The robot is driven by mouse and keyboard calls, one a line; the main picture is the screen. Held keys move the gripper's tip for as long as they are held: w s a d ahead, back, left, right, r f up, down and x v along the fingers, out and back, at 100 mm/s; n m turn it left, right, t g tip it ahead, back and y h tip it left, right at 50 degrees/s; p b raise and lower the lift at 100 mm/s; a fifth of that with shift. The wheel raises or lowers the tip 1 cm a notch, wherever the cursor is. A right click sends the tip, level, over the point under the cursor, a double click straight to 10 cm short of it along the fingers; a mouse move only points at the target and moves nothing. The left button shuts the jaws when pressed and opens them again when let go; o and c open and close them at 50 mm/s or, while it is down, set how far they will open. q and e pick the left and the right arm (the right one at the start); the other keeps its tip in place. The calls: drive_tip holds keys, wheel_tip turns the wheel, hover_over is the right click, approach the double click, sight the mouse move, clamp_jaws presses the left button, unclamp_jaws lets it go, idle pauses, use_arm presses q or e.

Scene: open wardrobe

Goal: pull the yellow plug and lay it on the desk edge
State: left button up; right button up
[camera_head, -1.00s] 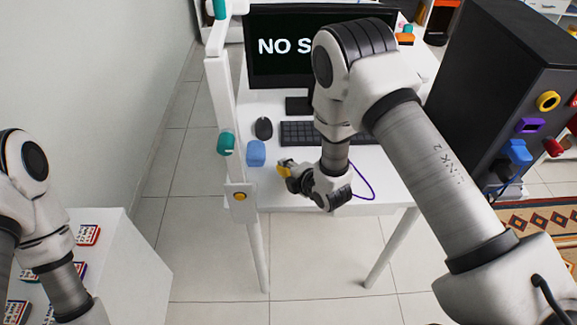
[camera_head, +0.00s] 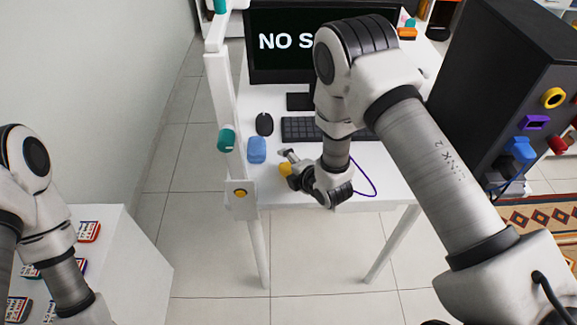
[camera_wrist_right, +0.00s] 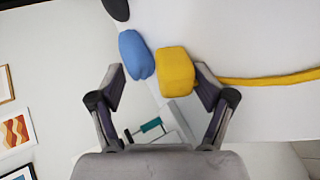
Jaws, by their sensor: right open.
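The yellow plug (camera_head: 285,169) lies on the white desk (camera_head: 386,186) at its front edge, left of my right gripper (camera_head: 291,167). In the right wrist view the plug (camera_wrist_right: 175,70) is between the spread fingertips, closer to the right finger, and a yellow cable (camera_wrist_right: 270,80) runs from it to the right. My right gripper is open; I cannot tell whether a finger touches the plug. A yellow socket (camera_head: 240,193) sits on the white post at the desk's front left. My left arm is at the lower left, its gripper out of frame.
A blue plug (camera_head: 257,150) lies left of the yellow one and also shows in the wrist view (camera_wrist_right: 137,54). A mouse (camera_head: 264,124), keyboard (camera_head: 299,129) and monitor (camera_head: 280,45) stand behind. A teal plug (camera_head: 227,139) is on the post. A black tower (camera_head: 500,75) with coloured plugs stands right.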

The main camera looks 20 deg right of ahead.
drive_tip(key=shift+r, duration=0.1)
idle(0.3)
drive_tip(key=s+r+p, duration=0.3)
drive_tip(key=r+p, duration=0.2)
drive_tip(key=r, duration=0.2)
drive_tip(key=shift+s+d, duration=0.25)
drive_tip(key=shift+d, duration=0.15)
drive_tip(key=shift+f, duration=0.1)
drive_tip(key=s+d+f+m+g+h, duration=0.15)
drive_tip(key=s+f+m+g, duration=0.25)
drive_tip(key=s+m, duration=0.45)
drive_tip(key=s+d+f+m+g, duration=0.3)
drive_tip(key=s+f+m, duration=0.2)
drive_tip(key=s, duration=0.7)
drive_tip(key=s+d+f+m+g+h, duration=0.15)
drive_tip(key=s+f+m+g, duration=0.25)
drive_tip(key=s+m, duration=0.45)
wheel_tip(320, 180, down, 11)
drive_tip(key=s+b, duration=0.2)
drive_tip(key=b, duration=0.9)
drive_tip(key=shift+n, duration=0.4)
